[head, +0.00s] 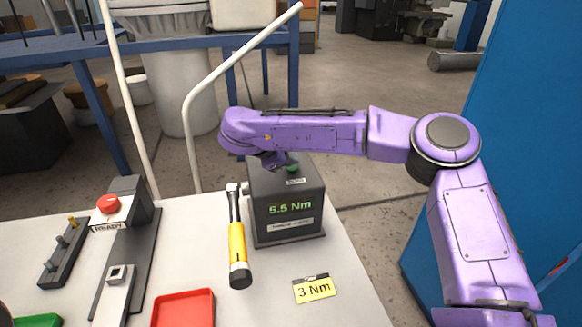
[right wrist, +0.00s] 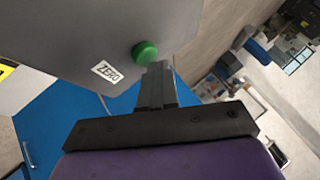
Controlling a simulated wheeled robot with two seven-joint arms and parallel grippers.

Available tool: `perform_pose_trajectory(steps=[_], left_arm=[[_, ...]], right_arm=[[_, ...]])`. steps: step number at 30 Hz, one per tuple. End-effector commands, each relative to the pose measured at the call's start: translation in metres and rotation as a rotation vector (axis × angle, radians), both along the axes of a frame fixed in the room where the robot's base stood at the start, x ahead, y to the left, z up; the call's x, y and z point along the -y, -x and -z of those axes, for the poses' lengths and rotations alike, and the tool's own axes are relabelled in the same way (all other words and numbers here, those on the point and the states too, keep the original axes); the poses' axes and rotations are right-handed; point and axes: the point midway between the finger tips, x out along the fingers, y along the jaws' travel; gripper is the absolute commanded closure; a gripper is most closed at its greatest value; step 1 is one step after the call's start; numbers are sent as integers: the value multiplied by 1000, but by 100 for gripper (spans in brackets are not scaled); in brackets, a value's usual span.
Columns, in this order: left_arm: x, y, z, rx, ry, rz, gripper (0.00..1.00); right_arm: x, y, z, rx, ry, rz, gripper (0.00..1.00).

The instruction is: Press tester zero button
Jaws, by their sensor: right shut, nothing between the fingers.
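In the right wrist view the green button (right wrist: 144,52) stands beside a "ZERO" label. My right gripper (right wrist: 158,68) is shut and empty, its fingertips right beside the button. I cannot tell whether they touch it. In the head view my right arm reaches over the tester from the right, and the fingers are mostly hidden. My left gripper is not in view.
A torque wrench (head: 237,245) with a yellow handle lies beside the tester. A yellow "3 Nm" card (head: 315,289), a red tray (head: 184,308) and a fixture with a red button (head: 108,204) are also on the table. A white bent pipe (head: 190,130) rises behind.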

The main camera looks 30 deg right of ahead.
Motion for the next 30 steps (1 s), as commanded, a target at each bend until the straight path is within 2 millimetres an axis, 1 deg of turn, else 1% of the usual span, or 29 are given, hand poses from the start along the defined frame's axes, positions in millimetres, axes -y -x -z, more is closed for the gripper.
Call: perform_pose_trajectory(steps=[20,30], left_arm=[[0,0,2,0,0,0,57],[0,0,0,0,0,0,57]], right_arm=[[0,0,9,-1,0,-1,100],[0,0,7,-1,0,0,100]])
